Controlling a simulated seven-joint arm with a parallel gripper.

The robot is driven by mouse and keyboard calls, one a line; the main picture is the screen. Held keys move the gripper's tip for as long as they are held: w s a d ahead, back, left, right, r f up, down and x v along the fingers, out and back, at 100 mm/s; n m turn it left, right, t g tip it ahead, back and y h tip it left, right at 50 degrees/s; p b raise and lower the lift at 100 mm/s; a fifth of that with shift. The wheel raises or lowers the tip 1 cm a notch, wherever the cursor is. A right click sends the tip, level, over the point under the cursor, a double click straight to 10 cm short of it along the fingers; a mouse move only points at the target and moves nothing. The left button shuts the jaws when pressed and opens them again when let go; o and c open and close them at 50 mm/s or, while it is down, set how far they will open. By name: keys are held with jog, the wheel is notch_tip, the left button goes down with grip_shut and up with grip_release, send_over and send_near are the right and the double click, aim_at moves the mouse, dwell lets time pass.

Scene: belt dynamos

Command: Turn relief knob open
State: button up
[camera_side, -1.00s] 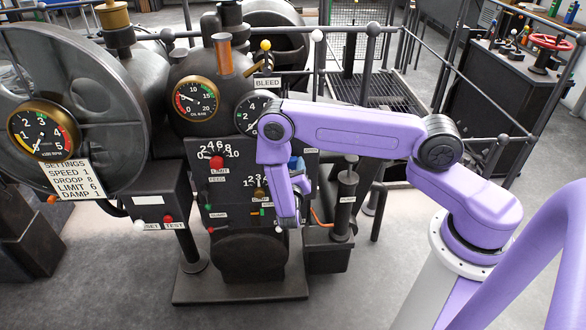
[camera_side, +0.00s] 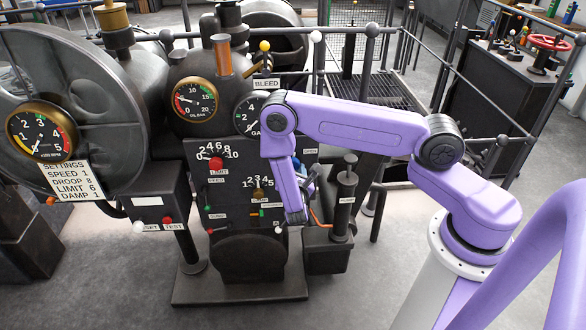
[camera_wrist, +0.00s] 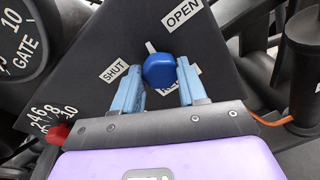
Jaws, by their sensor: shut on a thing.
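The relief knob (camera_wrist: 159,70) is blue with a white pointer and sits on a dark panel in the wrist view. Its pointer aims up and slightly left, between the SHUT label (camera_wrist: 113,71) on the left and the OPEN label (camera_wrist: 181,14) at the upper right. My gripper (camera_wrist: 160,78) has light-blue fingers on both sides of the knob and is shut on it. A label below the knob is partly covered. In the side view my purple arm mostly hides the knob and the fingers.
A red knob (camera_wrist: 58,134) with a number scale is at the lower left in the wrist view. In the side view a dark pump cylinder (camera_side: 344,205) stands just right of the panel. Gauges, including the oil gauge (camera_side: 195,98), sit above the panel.

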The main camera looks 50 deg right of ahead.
jog(key=m, duration=0.4)
jog(key=m+t+y, duration=0.1)
jog(key=m, duration=0.3)
jog(key=shift+s+d, duration=0.15)
jog(key=shift+m, duration=0.3)
dwell(0.4)
jog(key=o, duration=1.1)
jog(key=shift+c, duration=0.2)
jog(key=v, duration=1.7)
jog(key=shift+s, duration=0.3)
jog(key=shift+r, duration=0.1)
